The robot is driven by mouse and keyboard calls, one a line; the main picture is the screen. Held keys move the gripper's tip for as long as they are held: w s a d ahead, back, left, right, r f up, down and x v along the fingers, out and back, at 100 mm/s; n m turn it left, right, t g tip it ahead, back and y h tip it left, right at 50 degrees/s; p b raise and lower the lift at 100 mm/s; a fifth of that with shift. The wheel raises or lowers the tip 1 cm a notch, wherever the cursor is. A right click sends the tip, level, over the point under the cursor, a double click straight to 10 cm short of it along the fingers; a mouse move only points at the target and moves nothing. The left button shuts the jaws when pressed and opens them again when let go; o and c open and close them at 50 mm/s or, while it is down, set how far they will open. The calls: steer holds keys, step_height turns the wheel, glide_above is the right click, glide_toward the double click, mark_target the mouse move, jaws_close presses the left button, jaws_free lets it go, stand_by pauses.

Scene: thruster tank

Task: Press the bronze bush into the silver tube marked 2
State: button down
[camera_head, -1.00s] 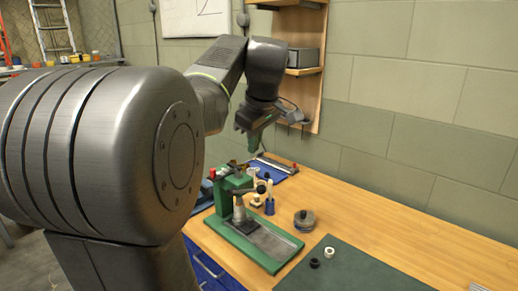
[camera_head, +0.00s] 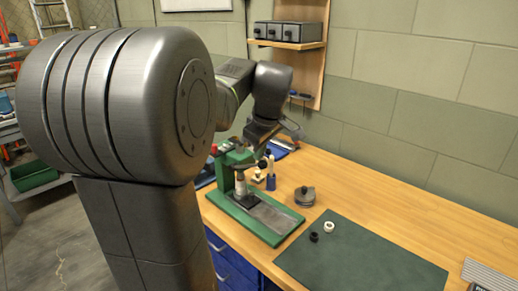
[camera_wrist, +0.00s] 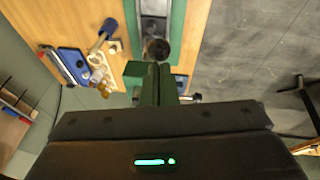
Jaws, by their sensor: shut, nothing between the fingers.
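The green bench press (camera_head: 233,168) stands on the wooden bench, with its long green and grey base (camera_head: 265,218) toward the front. I cannot tell whether the fingers touch the knob. A grey cylindrical part (camera_head: 240,186) stands under the press head. I cannot make out the bronze bush or a tube marked 2; no number is readable.
A dark green mat (camera_head: 360,255) carries a black ring (camera_head: 314,237) and a white ring (camera_head: 329,226). A round grey lidded piece (camera_head: 304,196) stands behind the mat. A blue-based tool (camera_head: 271,181) and a blue tray (camera_wrist: 74,62) are near the press. The bench's right side is mostly clear.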

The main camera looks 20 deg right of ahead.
steer(key=shift+s+d+f+b, duration=0.15)
steer(key=shift+s+f+b, duration=0.2)
steer(key=shift+f, duration=0.3)
steer(key=shift+s+f, duration=0.1)
steer(key=shift+f, duration=0.1)
steer(key=w+a+p+v, duration=0.1)
steer(key=w+p+v, duration=0.1)
steer(key=v, duration=1.1)
steer(key=shift+r+p, duration=0.45)
steer(key=shift+r, duration=0.3)
steer(key=shift+a+f, duration=0.1)
steer(key=shift+s+d+b+x, duration=0.1)
steer(key=shift+b+x, duration=0.1)
steer(key=shift+x, duration=1.75)
steer(key=shift+s+d+b+x, duration=0.15)
steer(key=shift+b+x, duration=0.1)
steer(key=shift+x, duration=1.65)
steer(key=shift+s+d+b+x, duration=0.1)
steer(key=shift+b+x, duration=0.1)
steer(key=shift+x, duration=1.75)
steer(key=shift+a, duration=0.1)
